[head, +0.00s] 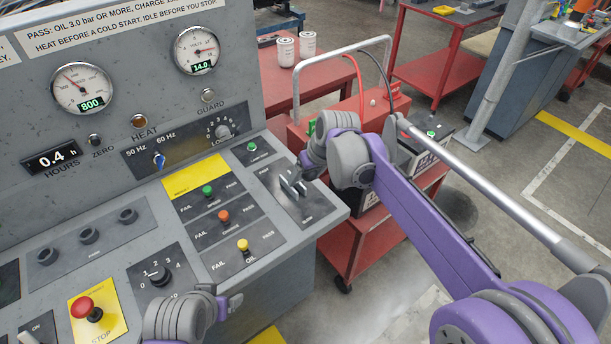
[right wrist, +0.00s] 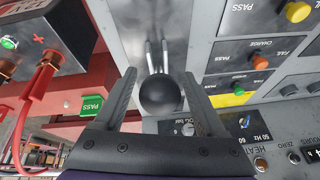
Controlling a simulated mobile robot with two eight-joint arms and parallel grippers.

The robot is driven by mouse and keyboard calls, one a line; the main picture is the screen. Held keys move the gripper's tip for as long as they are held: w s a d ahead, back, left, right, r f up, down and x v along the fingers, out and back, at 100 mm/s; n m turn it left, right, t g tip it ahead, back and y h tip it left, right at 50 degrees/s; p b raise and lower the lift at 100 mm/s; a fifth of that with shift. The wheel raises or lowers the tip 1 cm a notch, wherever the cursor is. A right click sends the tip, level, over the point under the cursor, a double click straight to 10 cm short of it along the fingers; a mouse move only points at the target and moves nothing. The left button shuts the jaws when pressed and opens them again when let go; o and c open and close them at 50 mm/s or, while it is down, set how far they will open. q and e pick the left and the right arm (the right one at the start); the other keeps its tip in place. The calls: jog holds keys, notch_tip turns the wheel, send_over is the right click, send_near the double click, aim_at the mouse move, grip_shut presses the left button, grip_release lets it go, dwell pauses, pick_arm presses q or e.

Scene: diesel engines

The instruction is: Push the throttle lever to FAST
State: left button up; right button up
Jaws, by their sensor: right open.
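The throttle lever shows in the right wrist view as a black ball knob (right wrist: 160,95) on a pale double stem rising from its panel. My right gripper (right wrist: 163,100) is open, with one finger on each side of the knob and visible gaps between. In the head view, the right gripper (head: 293,183) is over the throttle plate (head: 308,207) at the console's right end and hides most of the lever. The plate's near end is marked SLOW. My left gripper (head: 224,303) is only partly seen at the bottom; its fingers are not clear.
Beside the throttle plate are the green, orange and yellow toggles (head: 243,245) and a green button (head: 251,147). A red stop button (head: 86,309) is at lower left. The speed gauge (head: 82,88) reads 800. A red cart (head: 345,240) stands close to the right.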

jog(key=shift+w, duration=0.1)
grip_shut()
dwell(0.3)
dwell(1.1)
